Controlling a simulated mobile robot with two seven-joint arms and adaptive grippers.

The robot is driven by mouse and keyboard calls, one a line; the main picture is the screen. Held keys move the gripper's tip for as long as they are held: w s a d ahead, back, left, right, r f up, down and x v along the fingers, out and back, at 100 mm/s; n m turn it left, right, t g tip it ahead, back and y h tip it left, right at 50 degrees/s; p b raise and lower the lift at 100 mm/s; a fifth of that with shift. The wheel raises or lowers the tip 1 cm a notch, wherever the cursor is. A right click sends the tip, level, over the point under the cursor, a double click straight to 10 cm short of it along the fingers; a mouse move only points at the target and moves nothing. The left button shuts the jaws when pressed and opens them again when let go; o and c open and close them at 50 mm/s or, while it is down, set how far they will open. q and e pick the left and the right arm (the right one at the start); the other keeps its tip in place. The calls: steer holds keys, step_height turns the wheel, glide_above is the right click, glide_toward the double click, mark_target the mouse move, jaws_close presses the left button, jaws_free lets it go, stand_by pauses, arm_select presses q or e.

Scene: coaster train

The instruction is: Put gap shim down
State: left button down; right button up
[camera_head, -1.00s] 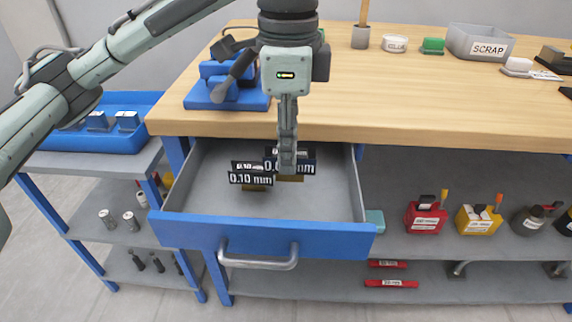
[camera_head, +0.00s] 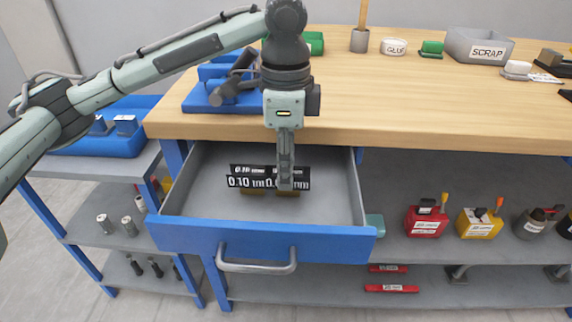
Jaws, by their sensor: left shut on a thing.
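My left gripper (camera_head: 285,186) points straight down into the open blue drawer (camera_head: 262,240). It is shut on a gap shim (camera_head: 301,184) with a black label, partly hidden behind the fingers. Another shim (camera_head: 249,182), with a black label reading 0.10 mm, stands in the drawer just left of the gripper. The two labels are nearly in line, and more dark labels show right behind them. Whether the held shim touches the drawer floor I cannot tell. My right gripper is out of view.
The wooden bench top (camera_head: 390,110) overhangs the drawer's back. A blue fixture (camera_head: 220,95) stands on the bench at left. A grey SCRAP bin (camera_head: 478,45) is at the back right. The drawer's front and right floor is free.

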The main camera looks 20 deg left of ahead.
arm_select(q)
steer(key=c, duration=1.3)
jaws_free()
steer(key=shift+c, duration=0.2)
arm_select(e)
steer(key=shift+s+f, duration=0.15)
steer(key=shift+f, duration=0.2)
arm_select(q)
steer(key=shift+r, duration=0.1)
step_height(320, 180, up, 5)
steer(key=shift+f, duration=0.15)
step_height(320, 180, up, 7)
steer(key=p, duration=0.1)
steer(key=shift+p, duration=0.4)
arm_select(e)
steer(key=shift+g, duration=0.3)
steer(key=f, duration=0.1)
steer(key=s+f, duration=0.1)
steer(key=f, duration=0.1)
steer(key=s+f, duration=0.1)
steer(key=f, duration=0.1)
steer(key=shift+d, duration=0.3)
